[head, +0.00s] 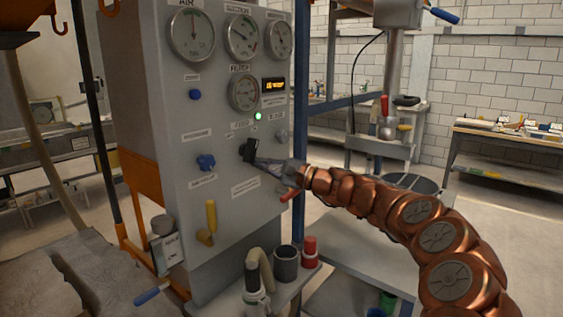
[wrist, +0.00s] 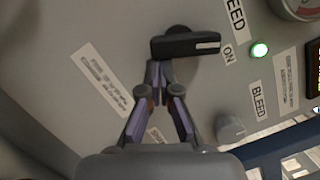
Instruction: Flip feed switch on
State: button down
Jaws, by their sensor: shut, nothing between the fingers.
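The feed switch (head: 249,148) is a black rotary handle on the grey panel (head: 186,130). In the wrist view the switch (wrist: 187,45) has a white mark at its right end, on the side of the "ON" label (wrist: 228,53). A "FEED" label (wrist: 235,14) sits above that. A green lamp (head: 258,116) is lit; it also glows in the wrist view (wrist: 259,50). My gripper (head: 259,163) is shut and empty, its tips (wrist: 159,70) right at the handle's left lower edge. I cannot tell whether they touch it.
A "BLEED" knob (wrist: 230,128) is close to the right of my fingers. A blue knob (head: 206,162) and a yellow lever (head: 210,215) are on the panel's lower left. A red-handled valve (head: 290,195) is behind my wrist. Gauges (head: 192,35) line the panel top.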

jog(key=s+d+f+b, duration=0.2)
jog(key=d, duration=0.9)
jog(key=shift+f, duration=0.3)
jog(key=shift+s, duration=0.15)
